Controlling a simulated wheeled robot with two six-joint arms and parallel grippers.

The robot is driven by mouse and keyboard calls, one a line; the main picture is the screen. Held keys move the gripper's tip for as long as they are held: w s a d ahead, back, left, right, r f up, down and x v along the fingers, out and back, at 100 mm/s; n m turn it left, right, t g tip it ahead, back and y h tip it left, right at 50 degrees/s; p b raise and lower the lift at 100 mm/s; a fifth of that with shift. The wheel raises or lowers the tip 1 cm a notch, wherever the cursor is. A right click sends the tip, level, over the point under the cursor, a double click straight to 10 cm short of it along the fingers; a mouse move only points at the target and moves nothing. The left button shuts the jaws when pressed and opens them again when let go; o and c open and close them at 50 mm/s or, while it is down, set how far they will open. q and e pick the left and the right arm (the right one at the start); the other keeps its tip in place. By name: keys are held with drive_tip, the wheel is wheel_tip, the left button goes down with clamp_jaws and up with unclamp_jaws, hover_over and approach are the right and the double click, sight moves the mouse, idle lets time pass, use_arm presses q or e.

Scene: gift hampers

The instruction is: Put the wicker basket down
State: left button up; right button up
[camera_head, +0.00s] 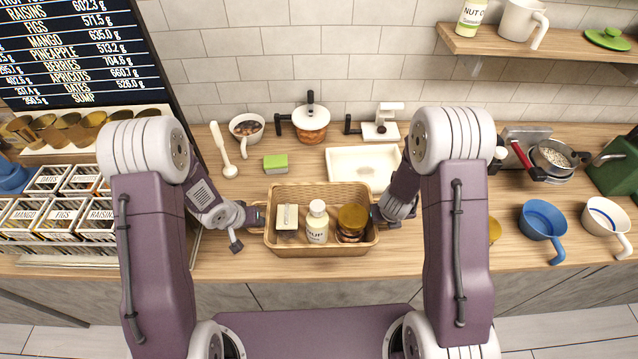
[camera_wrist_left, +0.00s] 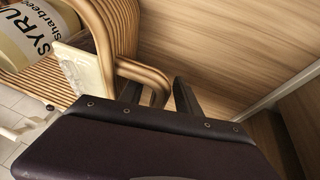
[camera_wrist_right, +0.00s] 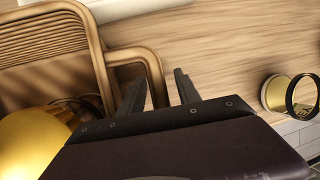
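The wicker basket (camera_head: 322,250) is upright over the front of the counter. It holds a cream box (camera_head: 287,217), a syrup bottle (camera_head: 317,225) and a gold-lidded jar (camera_head: 352,218). Whether its base touches the counter is unclear. My left gripper (camera_head: 256,217) is at its left handle; in the left wrist view the handle (camera_wrist_left: 152,75) runs between the fingers. My right gripper (camera_head: 376,215) is at the right handle, which also passes between the fingers in the right wrist view (camera_wrist_right: 152,68). Narrow gaps seem to show beside both handles; finger contact is unclear.
A white tray (camera_head: 347,181) stands close behind the basket. A green-topped block (camera_head: 275,163), a bowl (camera_head: 246,146) and a lidded pot (camera_head: 311,136) are farther back. A blue mug (camera_head: 541,218) is at right. Labelled bins (camera_head: 60,250) stand left. The counter's front edge is near.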

drive_tip(key=v, duration=1.1)
drive_tip(key=shift+r, duration=0.1)
use_arm(q)
drive_tip(key=v, duration=1.2)
use_arm(e)
drive_tip(key=shift+s+a+r, duration=0.15)
drive_tip(key=shift+s+r, duration=0.1)
drive_tip(key=shift+r, duration=0.1)
